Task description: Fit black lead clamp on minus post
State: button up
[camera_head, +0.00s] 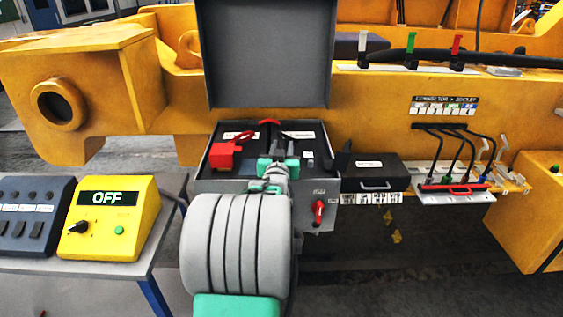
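An open grey box (206,184) stands in the middle of the camera_head view with its lid (265,50) raised. A red clamp-like piece (224,154) sits in its left part. White labels lie on the left and right of its top, too small to read. My gripper (272,150), grey with teal parts, is over the middle of the box, seen from behind. My wrist hides its fingertips and whatever is between them. A dark upright piece (342,160) stands at the box's right edge. I cannot tell whether it is the black clamp. I cannot make out the minus post.
A red switch handle (319,211) is on the box's front. A black case (370,174) adjoins it at right, then a connector tray (450,194) with black leads. A yellow unit reading OFF (108,220) stands on the left table. A yellow beam (370,115) runs behind.

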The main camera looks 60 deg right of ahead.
grip_shut()
jog(key=shift+r, duration=0.1)
dwell(0.4)
